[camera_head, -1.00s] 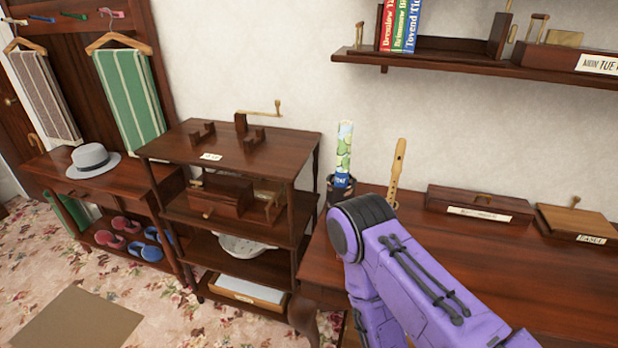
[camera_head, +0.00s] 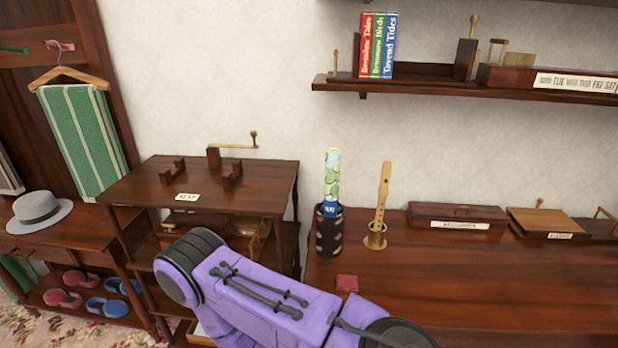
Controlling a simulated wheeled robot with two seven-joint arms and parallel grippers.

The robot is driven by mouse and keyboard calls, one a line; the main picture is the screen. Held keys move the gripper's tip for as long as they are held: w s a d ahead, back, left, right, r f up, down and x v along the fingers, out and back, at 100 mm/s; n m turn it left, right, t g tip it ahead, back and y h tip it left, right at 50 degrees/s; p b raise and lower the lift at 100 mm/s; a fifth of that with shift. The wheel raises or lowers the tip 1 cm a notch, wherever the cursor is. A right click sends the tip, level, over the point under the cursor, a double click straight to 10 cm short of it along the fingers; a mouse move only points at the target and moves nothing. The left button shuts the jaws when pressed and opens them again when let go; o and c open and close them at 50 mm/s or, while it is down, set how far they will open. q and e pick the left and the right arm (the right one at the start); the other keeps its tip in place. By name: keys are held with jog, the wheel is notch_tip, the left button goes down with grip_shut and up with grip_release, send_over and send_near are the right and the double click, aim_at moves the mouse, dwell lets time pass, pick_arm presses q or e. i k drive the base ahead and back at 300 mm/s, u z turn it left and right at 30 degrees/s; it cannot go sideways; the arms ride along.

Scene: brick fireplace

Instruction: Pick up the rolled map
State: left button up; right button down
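The rolled map (camera_head: 332,182), blue, green and white, stands upright in a dark patterned holder (camera_head: 329,232) at the left end of the wooden table (camera_head: 440,280). The holder hides its lower part. A purple arm of mine crosses the bottom middle of the view, in front of the table's left end and the small shelf stand. Neither gripper shows in the view. Nothing of mine touches the map.
A wooden recorder (camera_head: 382,200) stands upright just right of the map. A small red object (camera_head: 347,283) lies near the table's front. A lidded box (camera_head: 457,215) sits further right. A wall shelf (camera_head: 450,91) hangs above.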

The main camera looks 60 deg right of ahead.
aim_at(332, 154)
jog(key=i, duration=0.35)
jog(key=z, duration=0.95)
